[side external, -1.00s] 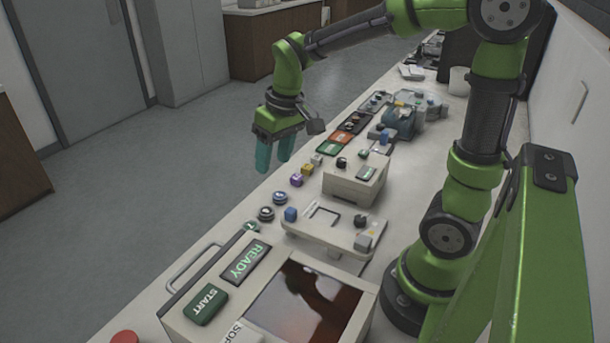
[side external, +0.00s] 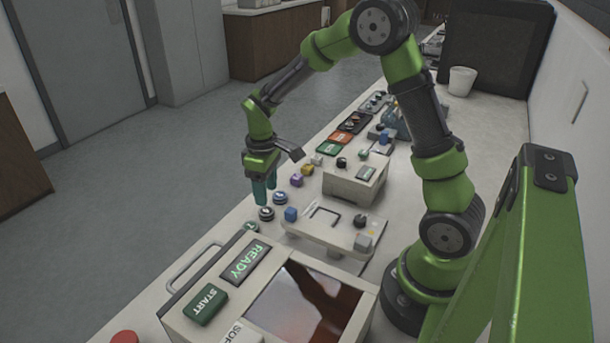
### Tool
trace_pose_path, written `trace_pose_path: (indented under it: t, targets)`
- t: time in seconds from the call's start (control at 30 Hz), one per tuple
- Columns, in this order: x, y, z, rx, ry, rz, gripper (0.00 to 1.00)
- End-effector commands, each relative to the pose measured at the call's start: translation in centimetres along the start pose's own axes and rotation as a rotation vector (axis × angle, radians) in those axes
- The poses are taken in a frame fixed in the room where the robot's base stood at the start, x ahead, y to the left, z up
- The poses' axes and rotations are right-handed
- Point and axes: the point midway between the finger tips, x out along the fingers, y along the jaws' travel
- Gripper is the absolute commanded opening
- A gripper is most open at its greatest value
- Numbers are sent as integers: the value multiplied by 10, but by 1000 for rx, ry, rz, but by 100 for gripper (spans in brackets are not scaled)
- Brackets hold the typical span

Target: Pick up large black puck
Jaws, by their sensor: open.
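A round black puck with a pale top (side external: 266,214) lies on the bench near its left edge. A similar round, bluish dark puck (side external: 280,198) lies just behind it to the right. I cannot tell their exact sizes. My gripper (side external: 265,198) has teal fingers pointing down, open and empty, just above and behind the black puck. In this view the fingertips nearly overlap the two pucks. I cannot tell how far above the bench they are.
A blue cube (side external: 291,214) and a pale fixture plate (side external: 330,232) stand right of the pucks. Purple (side external: 296,180) and yellow (side external: 307,169) blocks lie behind. A small green disc (side external: 252,227) and the press with a READY panel (side external: 243,261) are in front.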

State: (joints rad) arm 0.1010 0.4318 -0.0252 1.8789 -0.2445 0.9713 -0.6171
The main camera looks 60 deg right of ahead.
Motion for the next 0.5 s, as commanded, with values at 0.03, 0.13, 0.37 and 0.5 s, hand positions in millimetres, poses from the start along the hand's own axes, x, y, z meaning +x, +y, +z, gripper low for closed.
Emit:
trace_pose_path:
  t: [0.03, 0.13, 0.37, 0.5]
  targets:
    - [6, 0, 0, 0, -2, -1, 54]
    - [11, 0, 0, 0, 1, 0, 54]
    - [39, 1, -2, 1, -3, -2, 54]
    - [57, 1, -3, 0, -2, -1, 54]
